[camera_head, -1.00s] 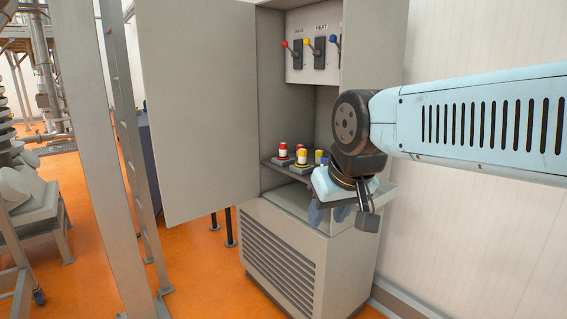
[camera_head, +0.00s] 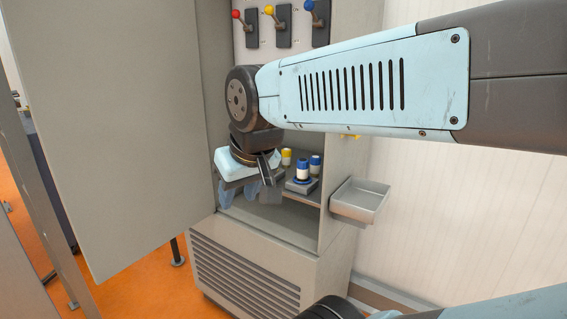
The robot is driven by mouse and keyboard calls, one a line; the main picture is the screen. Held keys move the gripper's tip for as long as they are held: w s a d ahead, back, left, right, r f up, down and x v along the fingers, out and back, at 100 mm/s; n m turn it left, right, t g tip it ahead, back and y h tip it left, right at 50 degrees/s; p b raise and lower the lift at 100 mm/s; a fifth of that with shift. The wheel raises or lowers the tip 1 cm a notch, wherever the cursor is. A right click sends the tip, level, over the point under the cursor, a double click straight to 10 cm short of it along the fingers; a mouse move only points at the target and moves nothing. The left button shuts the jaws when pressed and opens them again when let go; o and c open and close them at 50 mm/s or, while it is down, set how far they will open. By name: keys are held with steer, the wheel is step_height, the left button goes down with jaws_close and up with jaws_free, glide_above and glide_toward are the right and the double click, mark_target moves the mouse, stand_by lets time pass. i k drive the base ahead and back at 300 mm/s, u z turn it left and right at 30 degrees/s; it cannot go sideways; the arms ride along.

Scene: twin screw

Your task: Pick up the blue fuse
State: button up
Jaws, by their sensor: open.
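A blue-and-white fuse (camera_head: 302,170) stands upright in a dark holder on the small shelf inside the open cabinet. A second blue-and-white fuse (camera_head: 316,163) stands just behind it to the right. My gripper (camera_head: 248,194) is left of the front blue fuse and apart from it. My wrist hides the left part of the shelf.
A yellow fuse (camera_head: 286,157) stands left of the blue ones, close to my wrist. Red, yellow and blue levers (camera_head: 283,22) are above. The open cabinet door (camera_head: 115,130) is at left. An empty grey tray (camera_head: 360,203) sticks out at right.

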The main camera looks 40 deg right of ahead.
mark_target(302, 164)
steer(key=z, duration=0.15)
steer(key=i, duration=0.55)
steer(key=z, duration=0.4)
steer(key=k, duration=0.9)
steer(key=z, duration=0.2)
steer(key=i, duration=0.9)
steer(key=u, duration=0.1)
